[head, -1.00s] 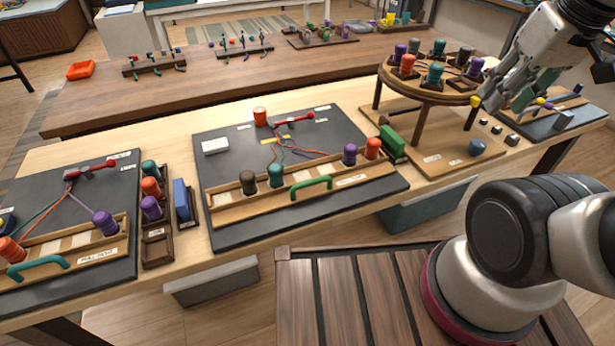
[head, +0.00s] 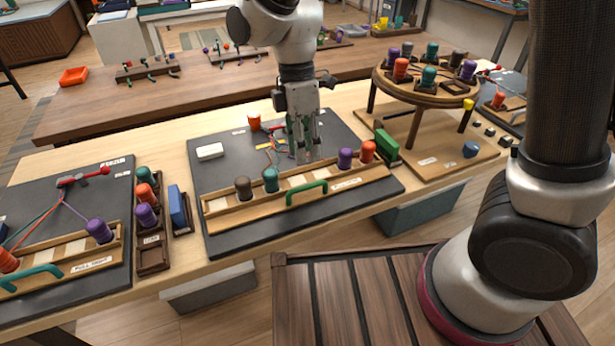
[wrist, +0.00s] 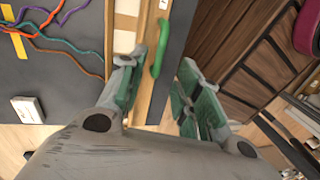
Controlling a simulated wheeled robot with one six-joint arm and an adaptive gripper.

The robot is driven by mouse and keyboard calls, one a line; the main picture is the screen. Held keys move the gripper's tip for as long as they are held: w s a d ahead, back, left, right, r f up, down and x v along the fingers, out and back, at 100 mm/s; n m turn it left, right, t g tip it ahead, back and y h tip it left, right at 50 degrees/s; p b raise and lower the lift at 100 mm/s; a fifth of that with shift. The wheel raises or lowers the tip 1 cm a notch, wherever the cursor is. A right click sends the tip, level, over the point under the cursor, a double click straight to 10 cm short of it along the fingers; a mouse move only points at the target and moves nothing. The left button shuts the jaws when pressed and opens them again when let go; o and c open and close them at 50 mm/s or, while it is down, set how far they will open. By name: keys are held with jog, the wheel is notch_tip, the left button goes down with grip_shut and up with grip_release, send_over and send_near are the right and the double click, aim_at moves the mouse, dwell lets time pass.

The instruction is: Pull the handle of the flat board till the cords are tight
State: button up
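The flat board (head: 235,235) in the middle of the table carries a wooden bar (head: 222,207) with a green handle (head: 307,193) on its front side. Bobbins stand on the bar: brown (head: 243,187), teal (head: 271,180), purple (head: 345,158) and red (head: 368,151). Several cords (wrist: 50,22) lie in wavy curves on the board in the wrist view. My gripper (head: 305,156) is over the board, pointing down, its fingers apart and empty. In the wrist view my gripper (wrist: 157,72) has one finger on each side of the line of the green handle (wrist: 160,48); contact cannot be told.
A second board (head: 100,270) with a teal handle lies at the left, beside a bobbin rack (head: 152,257) and a blue block (head: 178,206). A round stand (head: 420,92) with bobbins and a green block (head: 387,145) are at the right. The table's front edge is near the board.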

aim_at(301, 181)
jog(key=shift+n, duration=0.5)
jog(key=f, duration=0.2)
jog(key=s+f, duration=0.1)
jog(key=f, duration=0.4)
jog(key=shift+s+d+f, duration=0.25)
jog(key=shift+d+f, duration=0.05)
jog(key=shift+f, duration=0.05)
grip_shut()
